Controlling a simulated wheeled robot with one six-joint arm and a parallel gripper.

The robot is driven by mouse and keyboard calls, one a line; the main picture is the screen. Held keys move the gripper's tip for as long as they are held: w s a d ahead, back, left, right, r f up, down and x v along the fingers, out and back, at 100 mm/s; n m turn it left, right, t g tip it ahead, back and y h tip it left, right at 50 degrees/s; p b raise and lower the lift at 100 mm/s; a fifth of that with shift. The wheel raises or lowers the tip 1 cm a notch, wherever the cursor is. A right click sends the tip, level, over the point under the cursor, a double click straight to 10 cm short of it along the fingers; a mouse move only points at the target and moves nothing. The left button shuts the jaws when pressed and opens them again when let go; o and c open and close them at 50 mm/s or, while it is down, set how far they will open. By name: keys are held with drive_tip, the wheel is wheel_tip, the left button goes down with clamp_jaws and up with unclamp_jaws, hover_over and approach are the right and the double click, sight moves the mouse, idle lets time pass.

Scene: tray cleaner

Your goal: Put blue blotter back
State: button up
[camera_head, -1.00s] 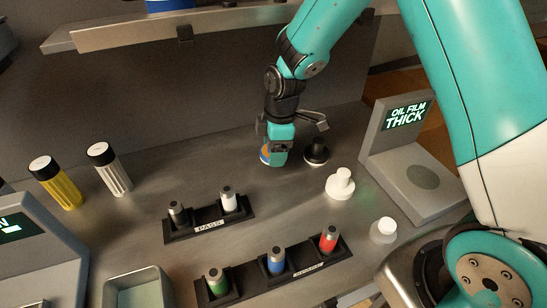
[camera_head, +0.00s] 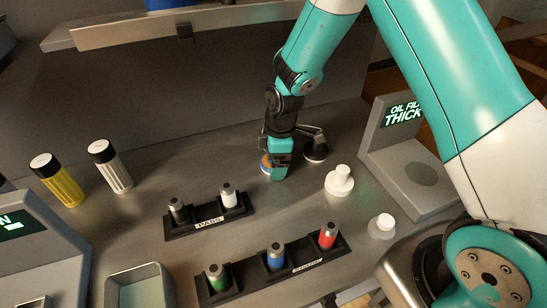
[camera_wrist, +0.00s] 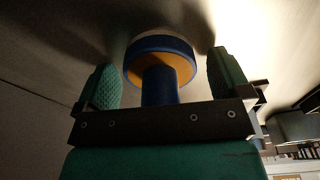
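The blue blotter (camera_head: 265,163) sits on the steel bench, mostly hidden behind my gripper (camera_head: 279,160) in the head view. In the wrist view the blue blotter (camera_wrist: 160,46) shows a round blue head with an orange-yellow face and a thick blue stem. My gripper (camera_wrist: 165,82) is open. Its two green textured fingers stand on either side of the blotter, with gaps visible between them and it.
A black-knobbed piece (camera_head: 315,150) stands just right of my gripper. A white knobbed piece (camera_head: 339,181) and the "OIL FILM THICK" station (camera_head: 400,160) lie farther right. Racks with vials (camera_head: 210,216) stand in front. A yellow bottle (camera_head: 57,180) is at left.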

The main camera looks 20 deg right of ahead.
drive_tip(key=shift+r, duration=0.1)
drive_tip(key=r, duration=0.4)
drive_tip(key=d+r, duration=0.1)
drive_tip(key=r, duration=0.2)
drive_tip(key=shift+b, duration=0.4)
drive_tip(key=s+a+r+m+y, duration=0.1)
drive_tip(key=s+r+m, duration=0.2)
drive_tip(key=s+r, duration=0.2)
drive_tip(key=s+a+r+m+y, duration=0.1)
drive_tip(key=s+a+r+m, duration=0.1)
drive_tip(key=s+r, duration=0.4)
drive_tip(key=s+a+r+m, duration=0.2)
drive_tip(key=s+r, duration=0.3)
drive_tip(key=s, duration=0.8)
drive_tip(key=shift+s+a+r+m+y, duration=0.25)
drive_tip(key=shift+s+m+y, duration=0.15)
drive_tip(key=shift+m, duration=0.5)
